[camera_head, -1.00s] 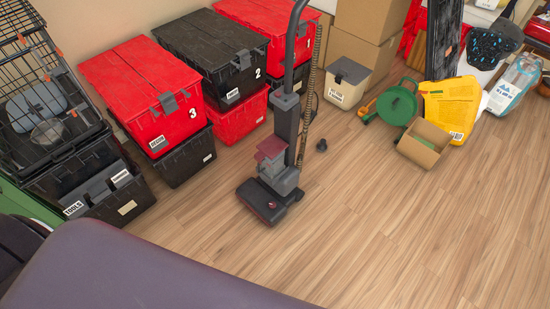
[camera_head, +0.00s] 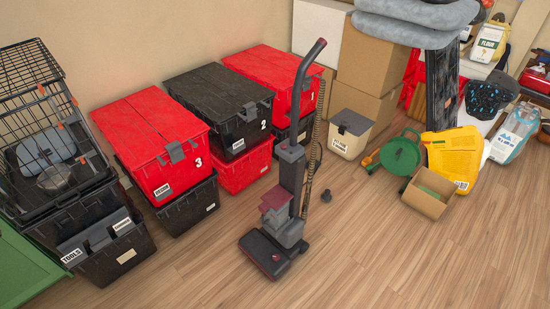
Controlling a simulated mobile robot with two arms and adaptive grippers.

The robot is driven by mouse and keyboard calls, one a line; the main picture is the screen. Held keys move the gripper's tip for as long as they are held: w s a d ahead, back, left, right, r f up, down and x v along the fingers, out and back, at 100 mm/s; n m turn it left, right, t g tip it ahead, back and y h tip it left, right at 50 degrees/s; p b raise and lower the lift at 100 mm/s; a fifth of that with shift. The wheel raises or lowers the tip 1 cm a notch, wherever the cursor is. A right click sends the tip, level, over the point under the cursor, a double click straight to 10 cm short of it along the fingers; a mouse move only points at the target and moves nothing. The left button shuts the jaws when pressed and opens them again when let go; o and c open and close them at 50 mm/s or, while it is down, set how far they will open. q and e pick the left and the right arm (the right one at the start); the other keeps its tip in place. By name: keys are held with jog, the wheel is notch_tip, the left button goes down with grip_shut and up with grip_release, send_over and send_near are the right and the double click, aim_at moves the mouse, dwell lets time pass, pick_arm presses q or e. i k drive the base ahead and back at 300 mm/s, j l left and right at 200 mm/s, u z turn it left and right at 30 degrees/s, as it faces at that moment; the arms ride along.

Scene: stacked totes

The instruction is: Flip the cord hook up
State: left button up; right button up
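An upright vacuum cleaner (camera_head: 291,190) stands on the wood floor in the middle of the view, its red-and-black head (camera_head: 266,253) toward me and its curved handle grip (camera_head: 319,46) at the top. A brownish coiled cord or hose (camera_head: 314,150) runs along the right side of its body. The cord hook is too small to tell apart from the handle and body, so I cannot tell how it is turned. Neither of my grippers is in view.
Red-and-black stacked totes (camera_head: 150,125) stand behind and left of the vacuum. A wire cage (camera_head: 45,120) sits at far left. A green reel (camera_head: 401,156) and open carton (camera_head: 427,193) stand farther right. The front floor is clear.

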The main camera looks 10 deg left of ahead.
aim_at(258, 245)
jog(key=i+l+u, duration=0.15)
jog(key=u, duration=0.3)
jog(key=i+l+u, duration=0.1)
jog(key=l+u, duration=0.6)
jog(key=u, duration=0.2)
jog(key=l+u, duration=0.35)
jog(key=u, duration=0.15)
jog(key=l, duration=0.4)
jog(key=k+l+u, duration=0.15)
jog(key=l, duration=0.7)
jog(key=k+l+u, duration=0.15)
jog(key=l, duration=0.7)
jog(key=k+l+u, duration=0.15)
jog(key=l, duration=0.25)
jog(key=k+l, duration=0.1)
jog(key=l, duration=0.6)
jog(key=k+l+z, duration=0.1)
jog(key=l, duration=0.25)
jog(key=l+z, duration=0.15)
jog(key=z, duration=0.3)
jog(key=l+z, duration=0.2)
jog(key=z, duration=0.2)
